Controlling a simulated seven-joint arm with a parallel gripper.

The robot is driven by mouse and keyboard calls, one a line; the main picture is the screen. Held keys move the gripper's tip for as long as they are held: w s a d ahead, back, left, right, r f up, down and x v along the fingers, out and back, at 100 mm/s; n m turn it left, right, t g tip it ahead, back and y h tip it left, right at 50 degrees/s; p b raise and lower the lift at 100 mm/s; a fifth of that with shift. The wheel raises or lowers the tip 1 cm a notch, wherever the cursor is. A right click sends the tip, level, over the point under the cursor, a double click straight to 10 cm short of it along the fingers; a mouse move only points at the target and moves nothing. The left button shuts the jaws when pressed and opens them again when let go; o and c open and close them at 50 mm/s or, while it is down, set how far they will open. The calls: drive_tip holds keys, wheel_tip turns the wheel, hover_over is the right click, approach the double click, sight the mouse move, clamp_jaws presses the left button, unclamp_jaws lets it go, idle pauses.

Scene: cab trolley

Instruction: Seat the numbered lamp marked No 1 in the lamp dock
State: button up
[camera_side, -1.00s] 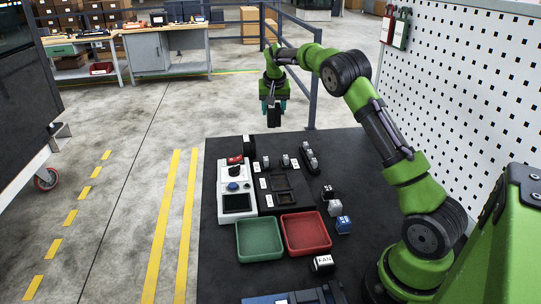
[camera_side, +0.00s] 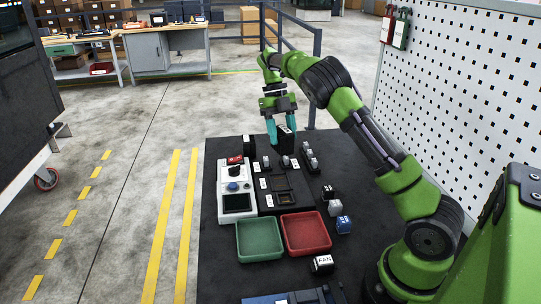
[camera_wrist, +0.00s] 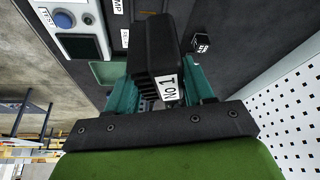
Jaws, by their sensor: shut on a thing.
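My gripper (camera_side: 279,140) is shut on a black block-shaped lamp (camera_side: 287,141), held above the far end of the black table. In the wrist view the lamp (camera_wrist: 158,45) sits between the teal fingers (camera_wrist: 165,90), and its white label reads "No 1". The dock board (camera_side: 270,205) is a black slab with square recesses and white labels, nearer the camera than the lamp. I cannot read its labels in the side view. In the wrist view a partly cut-off label ending in "MP" (camera_wrist: 117,7) shows at the top. The lamp hides part of the board there.
A white test unit (camera_side: 228,172) stands left of the board. Another black block (camera_side: 249,145) stands at the far edge. Green (camera_side: 258,257) and red (camera_side: 306,250) trays lie in front. A pegboard (camera_side: 470,120) stands at right.

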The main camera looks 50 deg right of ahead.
drive_tip(key=m, duration=0.1)
drive_tip(key=a+m+y, duration=0.1)
drive_tip(key=m, duration=0.1)
drive_tip(key=shift+s+r+m+t, duration=0.1)
drive_tip(key=shift+m+t, duration=0.2)
drive_tip(key=shift+t, duration=0.1)
drive_tip(key=shift+f, duration=5.15)
drive_tip(key=shift+f, duration=0.25)
drive_tip(key=o, duration=1.4)
